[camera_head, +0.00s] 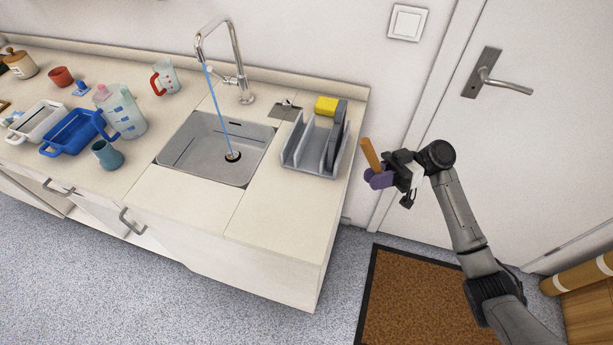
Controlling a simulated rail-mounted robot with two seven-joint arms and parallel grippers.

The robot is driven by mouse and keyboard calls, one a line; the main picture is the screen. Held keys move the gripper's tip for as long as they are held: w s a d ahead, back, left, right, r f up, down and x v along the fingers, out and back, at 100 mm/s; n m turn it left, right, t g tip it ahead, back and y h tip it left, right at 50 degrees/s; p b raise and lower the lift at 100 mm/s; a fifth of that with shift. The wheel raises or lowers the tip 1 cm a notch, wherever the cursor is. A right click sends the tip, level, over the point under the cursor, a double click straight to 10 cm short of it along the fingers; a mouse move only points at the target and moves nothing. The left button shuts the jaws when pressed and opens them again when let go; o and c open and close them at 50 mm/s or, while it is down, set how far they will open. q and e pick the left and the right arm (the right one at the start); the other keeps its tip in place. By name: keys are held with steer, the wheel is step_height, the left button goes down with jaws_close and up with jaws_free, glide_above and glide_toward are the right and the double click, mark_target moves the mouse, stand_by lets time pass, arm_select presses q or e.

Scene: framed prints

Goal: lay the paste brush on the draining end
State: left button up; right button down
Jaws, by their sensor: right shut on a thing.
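The paste brush shows as an orange-brown handle (370,153) with a purple part (379,180) at its lower end. My right gripper (396,176) is shut on it and holds it in the air, to the right of the counter's right edge and in front of the door. The handle points up and tilts left. The fingertips partly hide the brush. The draining end (285,205) is the pale counter surface right of the sink. A grey slotted rack (303,158) stands on its back part; its front part is bare. My left gripper is out of view.
Water runs from the tap (235,60) into the sink (205,160). A yellow sponge (326,105) sits by the rack. Jugs, a teal cup (107,155) and trays stand at the left. A brown mat (420,300) lies on the floor near the door (540,120).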

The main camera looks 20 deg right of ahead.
steer(key=a, duration=0.8)
steer(key=a+b, duration=0.1)
steer(key=a, duration=0.3)
steer(key=shift+w+a, duration=0.15)
steer(key=shift+w, duration=0.2)
steer(key=shift+a, duration=1.2)
steer(key=a, duration=0.1)
steer(key=a+b, duration=0.1)
steer(key=shift+w+a+f, duration=0.2)
steer(key=shift+a+f, duration=0.2)
steer(key=shift+d, duration=0.1)
